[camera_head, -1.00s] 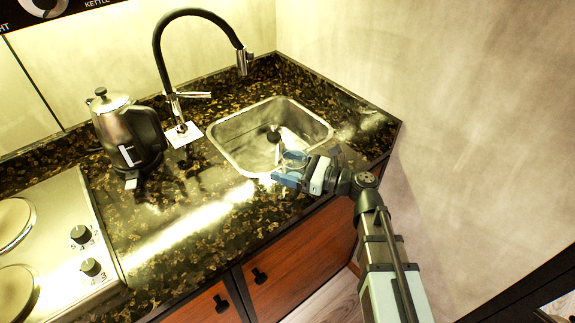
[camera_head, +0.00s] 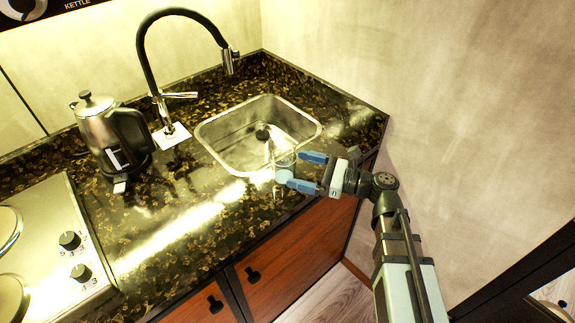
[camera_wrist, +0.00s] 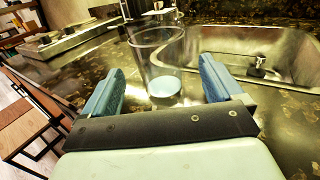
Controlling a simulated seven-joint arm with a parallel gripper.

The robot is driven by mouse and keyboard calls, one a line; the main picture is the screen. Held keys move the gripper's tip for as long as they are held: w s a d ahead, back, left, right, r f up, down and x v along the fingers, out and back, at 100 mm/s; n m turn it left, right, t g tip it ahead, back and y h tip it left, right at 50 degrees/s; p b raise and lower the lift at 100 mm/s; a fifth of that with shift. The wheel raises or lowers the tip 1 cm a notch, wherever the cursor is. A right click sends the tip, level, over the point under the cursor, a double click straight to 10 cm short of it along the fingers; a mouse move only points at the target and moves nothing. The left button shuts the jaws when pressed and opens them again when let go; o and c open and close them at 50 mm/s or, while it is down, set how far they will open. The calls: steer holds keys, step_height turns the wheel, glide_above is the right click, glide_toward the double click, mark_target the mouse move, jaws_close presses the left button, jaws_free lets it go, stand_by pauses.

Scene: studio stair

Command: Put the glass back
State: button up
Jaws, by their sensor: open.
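A clear glass (camera_head: 284,168) stands on the dark speckled counter at the sink's front rim. In the wrist view the glass (camera_wrist: 157,52) appears upright beyond my fingers, with a pale bluish base. My gripper (camera_head: 305,171) is open and empty just to the right of the glass in the head view. Its two blue fingers point at the glass. In the wrist view the glass shows between the spread fingers of my gripper (camera_wrist: 160,80), apparently clear of both.
The steel sink (camera_head: 228,122) lies behind the glass, under a black-hosed faucet (camera_head: 148,65). A kettle (camera_head: 105,135) and a cooktop (camera_head: 55,215) stand to the left. The counter (camera_head: 165,225) between cooktop and glass is clear. A wall (camera_head: 450,120) bounds the right.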

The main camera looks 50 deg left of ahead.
steer(key=shift+v, duration=2.35)
